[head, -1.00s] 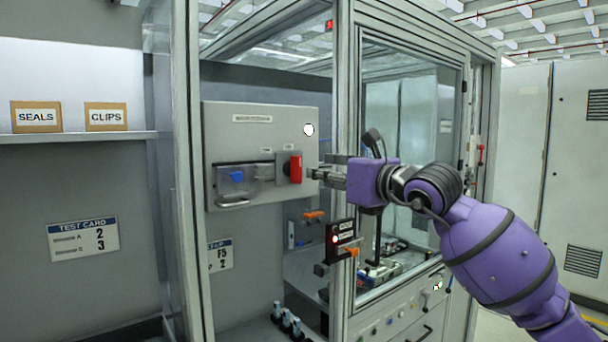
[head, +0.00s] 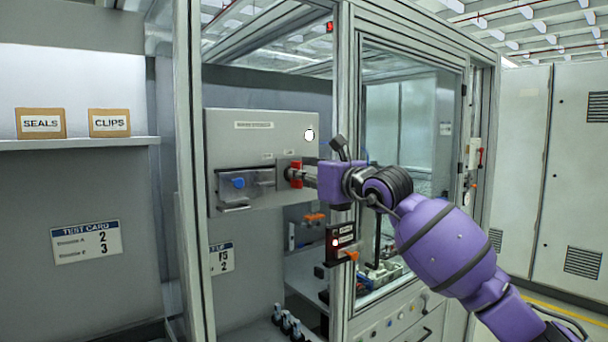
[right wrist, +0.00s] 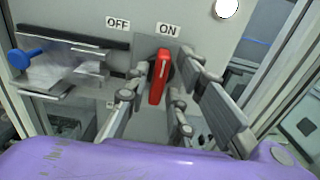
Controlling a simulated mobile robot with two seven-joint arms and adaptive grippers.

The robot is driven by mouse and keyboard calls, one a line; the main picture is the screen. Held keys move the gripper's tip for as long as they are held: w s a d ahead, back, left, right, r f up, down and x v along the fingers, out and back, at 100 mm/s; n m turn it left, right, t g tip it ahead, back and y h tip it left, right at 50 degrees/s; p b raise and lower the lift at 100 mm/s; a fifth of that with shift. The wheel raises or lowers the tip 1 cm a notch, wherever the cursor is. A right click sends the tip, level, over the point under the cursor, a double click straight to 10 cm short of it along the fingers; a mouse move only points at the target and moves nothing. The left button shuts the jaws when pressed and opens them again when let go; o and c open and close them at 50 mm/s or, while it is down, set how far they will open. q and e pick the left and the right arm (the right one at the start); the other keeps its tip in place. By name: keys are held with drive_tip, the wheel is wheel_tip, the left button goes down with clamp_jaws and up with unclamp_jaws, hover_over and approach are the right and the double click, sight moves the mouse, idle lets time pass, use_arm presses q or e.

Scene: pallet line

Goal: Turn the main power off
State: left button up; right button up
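The red switch handle (right wrist: 159,78) hangs below the ON label (right wrist: 168,30) on the grey panel in the right wrist view. The OFF label (right wrist: 118,23) is left of it. The handle also shows in the head view (head: 296,166), partly covered by my gripper. My right gripper (right wrist: 160,68) is open, with one finger on each side of the handle and gaps visible. It also shows at the panel in the head view (head: 301,176). A metal plate (right wrist: 66,68) with a blue knob (right wrist: 26,57) is left of the handle. My left gripper is not in view.
The panel (head: 240,148) stands inside a framed enclosure; a frame post (head: 343,100) is close to my right arm. A shelf (head: 80,143) with SEALS and CLIPS boxes is at left.

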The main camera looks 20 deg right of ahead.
clamp_jaws()
drive_tip(key=shift+n, duration=0.3)
drive_tip(key=n+b, duration=0.1)
drive_tip(key=n, duration=0.4)
drive_tip(key=n+b, duration=0.1)
drive_tip(key=n, duration=0.5)
drive_tip(key=n+b, duration=0.1)
drive_tip(key=n, duration=0.5)
drive_tip(key=shift+s+a+f, duration=0.1)
drive_tip(key=shift+a+f, duration=0.25)
drive_tip(key=shift+f, duration=0.05)
drive_tip(key=shift+n, duration=0.3)
